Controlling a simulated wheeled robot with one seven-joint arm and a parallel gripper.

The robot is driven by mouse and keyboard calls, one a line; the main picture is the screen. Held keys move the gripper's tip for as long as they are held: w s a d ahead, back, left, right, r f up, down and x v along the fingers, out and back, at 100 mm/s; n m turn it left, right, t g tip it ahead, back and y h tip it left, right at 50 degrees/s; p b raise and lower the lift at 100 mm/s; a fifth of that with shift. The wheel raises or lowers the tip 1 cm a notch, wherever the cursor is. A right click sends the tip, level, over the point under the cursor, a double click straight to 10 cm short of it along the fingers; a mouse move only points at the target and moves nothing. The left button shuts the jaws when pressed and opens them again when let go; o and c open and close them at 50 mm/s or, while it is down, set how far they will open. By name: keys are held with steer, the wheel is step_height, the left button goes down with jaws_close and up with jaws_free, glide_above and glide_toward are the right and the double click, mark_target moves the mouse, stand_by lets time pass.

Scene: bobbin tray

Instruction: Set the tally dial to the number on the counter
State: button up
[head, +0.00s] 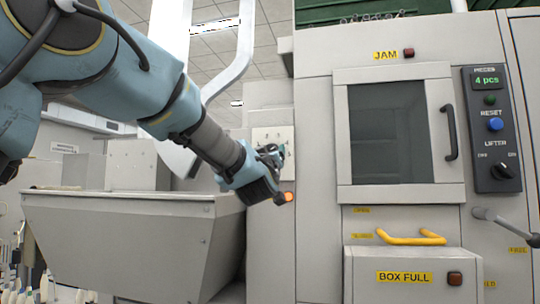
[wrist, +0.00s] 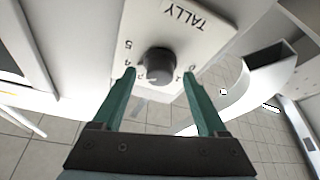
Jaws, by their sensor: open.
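The tally dial (wrist: 158,65) is a dark round knob on a pale plate marked TALLY (wrist: 188,18), which appears tilted and upside down in the wrist view. Digits 5 and 4 show to the knob's left and smaller ones to its right; I cannot tell for sure which its mark points at. My gripper (wrist: 159,76) is open, with one green finger on each side of the knob and gaps between. In the head view my gripper (head: 272,156) is in front of the plate (head: 262,134) and hides the knob. The counter (head: 486,80) reads "4 pcs".
The counter's panel also has a blue reset button (head: 495,125) and a lifter switch (head: 501,171). An orange light (head: 288,198) glows just below my gripper. A grey hopper (head: 130,245) stands at the left. A yellow handle (head: 411,238) sticks out above the BOX FULL label.

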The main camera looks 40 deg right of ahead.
steer(key=b+v, duration=0.1)
steer(key=v, duration=0.8)
steer(key=shift+s+f, duration=0.1)
